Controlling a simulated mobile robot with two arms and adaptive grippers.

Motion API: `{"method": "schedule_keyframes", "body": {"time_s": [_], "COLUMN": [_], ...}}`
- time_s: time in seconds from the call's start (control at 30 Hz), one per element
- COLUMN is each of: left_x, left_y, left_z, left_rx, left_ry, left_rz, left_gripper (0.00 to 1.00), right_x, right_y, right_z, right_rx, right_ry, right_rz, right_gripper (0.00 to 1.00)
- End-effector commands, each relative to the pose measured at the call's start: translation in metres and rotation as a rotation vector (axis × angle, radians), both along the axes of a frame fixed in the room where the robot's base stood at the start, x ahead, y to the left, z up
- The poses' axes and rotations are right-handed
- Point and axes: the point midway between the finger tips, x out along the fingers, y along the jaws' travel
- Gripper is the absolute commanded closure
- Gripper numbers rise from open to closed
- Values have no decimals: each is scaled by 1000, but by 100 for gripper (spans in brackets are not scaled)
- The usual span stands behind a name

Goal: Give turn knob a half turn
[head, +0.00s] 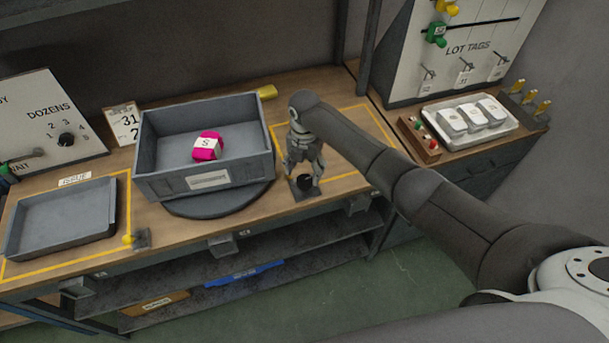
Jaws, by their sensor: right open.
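A black round knob (304,182) sits on a small dark plate at the front edge of the bench, right of the grey bin. My right gripper (303,174) points down just over this knob, its open fingers spread to either side. I cannot tell whether the fingers touch it. Another black knob, the dial (66,140), is on the white DOZENS panel (40,112) at the far left, well away from my gripper. My left gripper is not in view.
A grey bin (205,180) holding a pink banded bundle (207,146) stands on a dark round turntable (222,203) close left of my gripper. An empty grey tray (62,220) lies at left. A white tray (470,130) and a LOT TAGS board (462,50) are at right.

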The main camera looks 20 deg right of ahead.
Motion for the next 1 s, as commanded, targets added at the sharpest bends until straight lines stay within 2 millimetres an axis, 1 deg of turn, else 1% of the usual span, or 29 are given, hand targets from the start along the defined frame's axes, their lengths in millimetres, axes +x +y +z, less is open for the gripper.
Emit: {"method": "schedule_keyframes", "body": {"time_s": [0.03, 0.2, 0.3, 0.4, 0.57, 1.0], "left_x": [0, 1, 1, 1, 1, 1], "left_y": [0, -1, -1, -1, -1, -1], "left_z": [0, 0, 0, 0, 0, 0], "left_rx": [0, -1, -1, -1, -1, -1], "left_ry": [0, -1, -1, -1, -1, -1], "left_rz": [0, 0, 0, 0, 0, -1], "left_gripper": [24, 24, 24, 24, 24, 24], "right_x": [1, 1, 1, 1, 0, 0], "right_y": [0, 0, 0, 0, 0, 0], "right_z": [13, 48, 63, 73, 79, 79], "right_rx": [0, 0, -1, -1, -1, -1], "right_ry": [-6, -6, -4, -2, -1, -1], "right_rz": [1, 0, 1, 1, 0, 0], "right_gripper": [37, 37, 37, 37, 37, 37]}}
